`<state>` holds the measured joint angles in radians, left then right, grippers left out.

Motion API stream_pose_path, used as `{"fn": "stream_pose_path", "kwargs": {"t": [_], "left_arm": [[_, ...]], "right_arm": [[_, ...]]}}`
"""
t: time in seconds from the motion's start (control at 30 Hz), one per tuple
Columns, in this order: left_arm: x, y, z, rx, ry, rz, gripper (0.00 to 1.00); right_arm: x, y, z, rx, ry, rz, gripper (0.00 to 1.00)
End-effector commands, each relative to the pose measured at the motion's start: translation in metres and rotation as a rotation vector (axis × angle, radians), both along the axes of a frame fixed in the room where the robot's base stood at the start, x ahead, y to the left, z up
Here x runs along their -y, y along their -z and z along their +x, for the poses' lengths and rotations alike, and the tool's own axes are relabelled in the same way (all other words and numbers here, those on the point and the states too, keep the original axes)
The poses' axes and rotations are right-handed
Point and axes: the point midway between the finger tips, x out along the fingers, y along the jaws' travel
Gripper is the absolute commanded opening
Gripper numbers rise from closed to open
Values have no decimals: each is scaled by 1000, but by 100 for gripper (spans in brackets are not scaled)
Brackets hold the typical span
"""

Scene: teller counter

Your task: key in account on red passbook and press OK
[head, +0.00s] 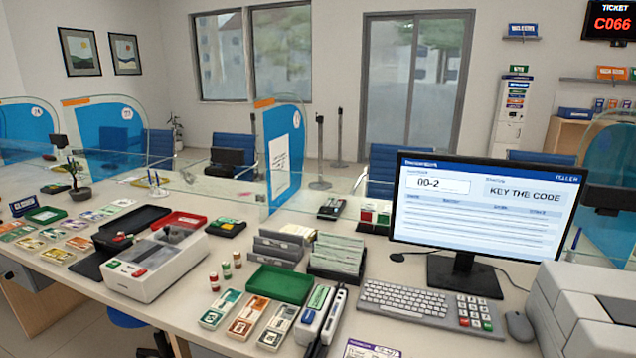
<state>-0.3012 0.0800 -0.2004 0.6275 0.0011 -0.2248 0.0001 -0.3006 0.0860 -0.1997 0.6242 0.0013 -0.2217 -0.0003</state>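The monitor (487,215) on the right of the counter shows "00-2" in a field and the words "KEY THE CODE". In front of it lies a light grey keyboard (415,303). At its right end is a number keypad (474,314) with pale keys, some red keys and a green key at the lower right. The key labels are too small to read. I cannot pick out a red passbook with certainty. A booklet or card with a purple header (372,348) is cut off by the bottom edge. Neither of my grippers is in view.
A mouse (519,326) and a large pale printer (590,310) stand right of the keypad. A red tray (184,220) lies behind. Glass screens line the counter's far side.

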Motion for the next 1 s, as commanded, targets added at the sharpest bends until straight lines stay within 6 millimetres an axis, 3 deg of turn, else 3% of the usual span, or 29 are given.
{"fn": "stream_pose_path", "kwargs": {"t": [0.47, 1.0], "left_arm": [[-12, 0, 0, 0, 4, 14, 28], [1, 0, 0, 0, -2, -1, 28]], "right_arm": [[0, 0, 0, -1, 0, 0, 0], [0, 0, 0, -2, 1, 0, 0]]}}
